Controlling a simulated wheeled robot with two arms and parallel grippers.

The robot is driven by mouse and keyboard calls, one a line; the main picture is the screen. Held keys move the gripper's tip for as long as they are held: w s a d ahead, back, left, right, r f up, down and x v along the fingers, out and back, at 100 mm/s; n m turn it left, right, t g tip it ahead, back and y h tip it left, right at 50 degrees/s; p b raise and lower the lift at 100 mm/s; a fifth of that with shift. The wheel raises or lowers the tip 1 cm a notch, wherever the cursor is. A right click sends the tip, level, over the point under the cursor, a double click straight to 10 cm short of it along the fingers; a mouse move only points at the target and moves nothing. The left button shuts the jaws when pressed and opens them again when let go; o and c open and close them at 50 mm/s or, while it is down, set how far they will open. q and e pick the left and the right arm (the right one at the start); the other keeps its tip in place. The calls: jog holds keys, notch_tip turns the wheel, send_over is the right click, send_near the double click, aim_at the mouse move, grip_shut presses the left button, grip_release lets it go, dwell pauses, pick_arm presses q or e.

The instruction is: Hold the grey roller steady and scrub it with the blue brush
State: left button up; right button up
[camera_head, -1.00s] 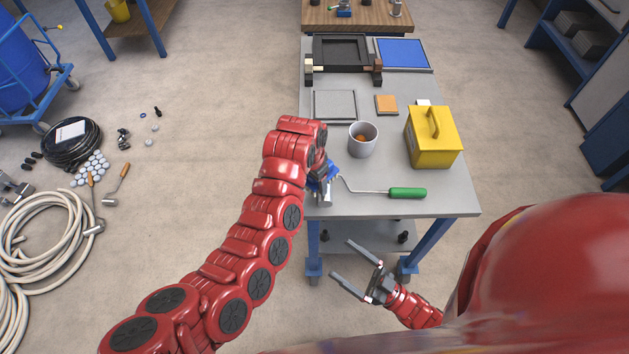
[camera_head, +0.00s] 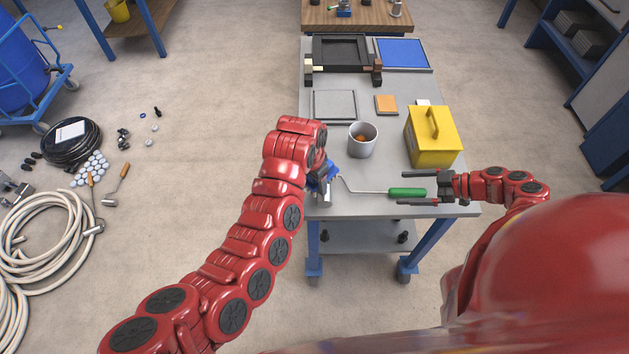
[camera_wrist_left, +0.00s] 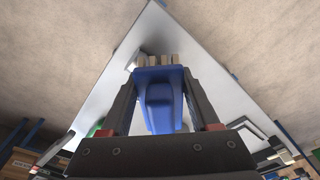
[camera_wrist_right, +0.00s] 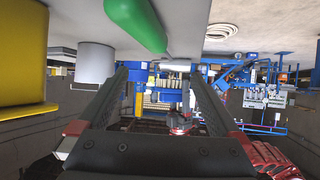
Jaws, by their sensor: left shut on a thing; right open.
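The blue brush (camera_wrist_left: 158,95) is clamped between the fingers of my left gripper (camera_wrist_left: 157,82), its pale bristles pointing away from the palm. In the head view the brush (camera_head: 331,169) is over the table's near left corner, partly hidden by my arm. The roller's green handle (camera_head: 407,192) lies on the table, its thin metal rod running left towards the brush. The grey roller (camera_head: 325,199) is mostly hidden beside the brush; I cannot tell whether they touch. My right gripper (camera_head: 402,188) is open, its fingers on either side of the handle in the head view. The handle also shows in the right wrist view (camera_wrist_right: 137,22).
On the grey table (camera_head: 385,165), a grey cup (camera_head: 362,141) with something orange inside and a yellow box (camera_head: 433,137) stand behind the handle. An orange block (camera_head: 386,104), a grey frame (camera_head: 334,105) and a blue panel (camera_head: 403,54) are farther back.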

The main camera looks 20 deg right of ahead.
jog(key=x, duration=0.9)
jog(key=shift+w+a+f, duration=0.2)
jog(key=shift+a, duration=0.1)
jog(key=c, duration=0.8)
dwell(0.5)
grip_shut()
dwell(0.9)
